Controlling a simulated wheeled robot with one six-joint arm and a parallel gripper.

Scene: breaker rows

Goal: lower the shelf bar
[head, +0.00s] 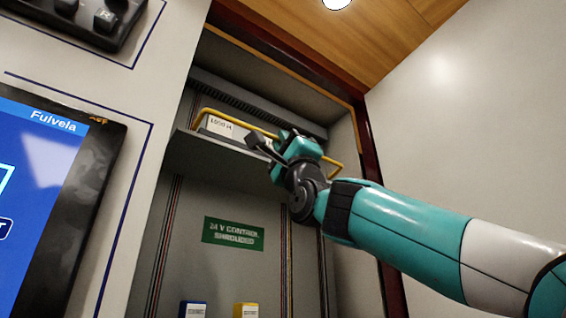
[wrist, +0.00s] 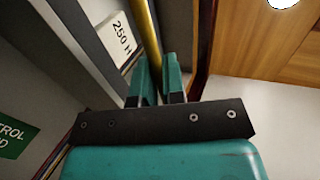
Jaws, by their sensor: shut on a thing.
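The yellow shelf bar (head: 237,121) runs along the front of a grey shelf (head: 215,154) high in the cabinet, with its ends bent back at both sides. My gripper (head: 278,143) is at the bar, right of its middle, and hides part of it. In the wrist view the bar (wrist: 148,38) runs down to between the teal fingers of my gripper (wrist: 160,82), which are shut on it. The exact contact is partly hidden by the fingers.
White labelled boxes (head: 222,127) stand on the shelf behind the bar. Below are a green sign (head: 233,233), a blue box (head: 192,310) and a yellow box (head: 245,310). A dark red frame (head: 372,165) edges the cabinet's right side. A screen (head: 50,200) is at left.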

